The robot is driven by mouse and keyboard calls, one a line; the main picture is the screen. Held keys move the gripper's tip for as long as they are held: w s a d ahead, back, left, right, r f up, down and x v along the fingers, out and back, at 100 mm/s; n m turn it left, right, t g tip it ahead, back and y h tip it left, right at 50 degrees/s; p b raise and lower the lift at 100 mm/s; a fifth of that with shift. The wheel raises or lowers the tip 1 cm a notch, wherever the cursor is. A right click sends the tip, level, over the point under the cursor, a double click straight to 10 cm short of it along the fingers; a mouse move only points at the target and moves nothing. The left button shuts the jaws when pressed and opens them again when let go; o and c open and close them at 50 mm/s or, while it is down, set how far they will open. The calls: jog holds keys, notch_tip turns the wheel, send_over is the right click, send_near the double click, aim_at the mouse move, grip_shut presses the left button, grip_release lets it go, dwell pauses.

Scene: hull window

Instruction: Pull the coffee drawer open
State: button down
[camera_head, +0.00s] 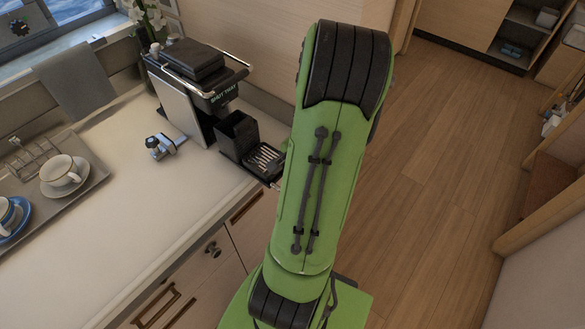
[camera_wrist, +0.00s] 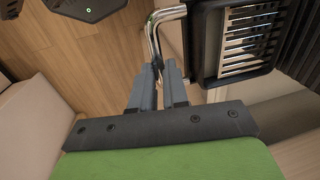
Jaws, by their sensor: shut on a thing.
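The black coffee machine (camera_head: 190,90) stands on the counter. Its low black tray with light slats (camera_head: 264,158) sticks out towards my arm, and the slats show large in the wrist view (camera_wrist: 250,38). A bent chrome bar (camera_wrist: 155,35) runs beside the tray. My gripper (camera_wrist: 158,75) is shut at the dark lower end of this bar, left of the tray. The exact contact is small and partly hidden by the fingers. In the head view my arm hides the gripper. I cannot tell whether the bar belongs to a drawer.
Cupboard and drawer fronts with a bar handle (camera_head: 157,306) and a round knob (camera_head: 212,250) lie below the counter (camera_head: 150,215). A serving tray (camera_head: 50,205) with cups is at left. The wooden floor (camera_head: 450,150) at right is clear.

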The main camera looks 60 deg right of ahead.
jog(key=c, duration=1.1)
grip_release()
jog(key=shift+r, duration=0.1)
jog(key=s+r+p, duration=0.1)
jog(key=r, duration=0.4)
jog(key=r+p, duration=0.1)
jog(key=r, duration=0.4)
jog(key=s+r+p, duration=0.1)
jog(key=r+p, duration=0.1)
jog(key=r, duration=0.3)
jog(key=shift+s+a+r, duration=0.2)
jog(key=shift+s+a, duration=0.1)
